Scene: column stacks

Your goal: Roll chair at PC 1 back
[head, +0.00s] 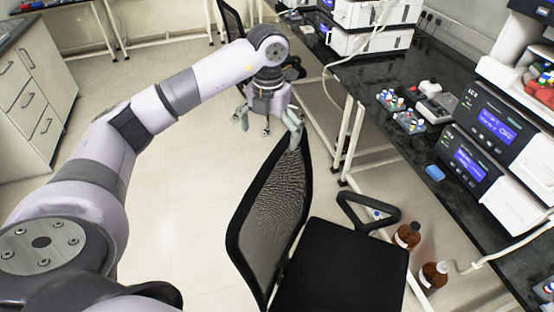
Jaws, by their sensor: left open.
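A black office chair with a mesh backrest (268,205) and a flat dark seat (345,265) stands at the bottom centre in the head view, beside the bench on the right. Its armrest (370,213) is on the bench side. My left gripper (267,125) is at the top end of the backrest, fingers spread. One finger overlaps the backrest's upper edge in the picture; I cannot tell whether it touches. Nothing is held between the fingers. The chair's base is hidden. My right gripper is not in view.
A dark-topped bench (400,140) carries instruments (480,145) and vial racks along the right. Two brown bottles (407,236) stand low beside the chair seat. Another black chair (232,22) is behind my arm. Floor (185,215) left of the chair is clear; drawers (35,85) stand at left.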

